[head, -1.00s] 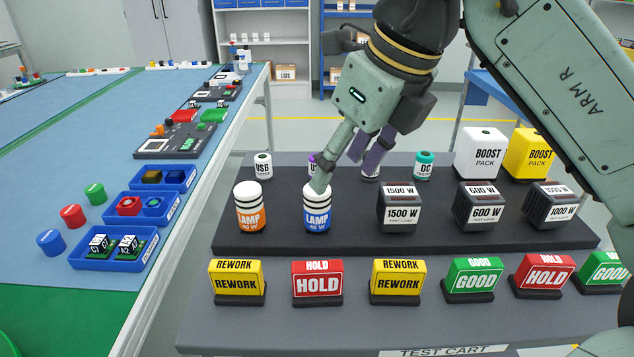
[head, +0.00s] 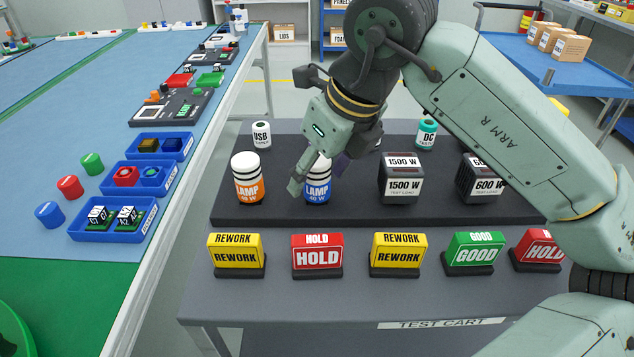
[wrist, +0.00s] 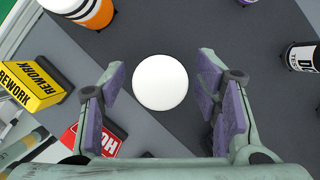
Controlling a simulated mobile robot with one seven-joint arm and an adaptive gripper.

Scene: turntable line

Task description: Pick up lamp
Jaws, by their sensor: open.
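Two lamps stand upright on the test cart's raised black shelf. One is the orange-labelled lamp (head: 248,184). The other is the blue-labelled lamp (head: 318,188), right of it, partly hidden by my gripper in the head view. My gripper (head: 308,184) is open at the blue lamp, pointing down. In the wrist view a round white lamp top (wrist: 160,82) lies between the spread fingers of my gripper (wrist: 163,95), with gaps on both sides. The orange lamp (wrist: 85,10) shows at the wrist view's top left.
A 1500 W block (head: 401,180) stands right of the blue lamp. A red HOLD sign (head: 317,256) and yellow REWORK signs (head: 236,256) stand in front. A USB cylinder (head: 261,135) and DC cylinder (head: 426,134) stand behind. A blue conveyor table (head: 60,120) is at left.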

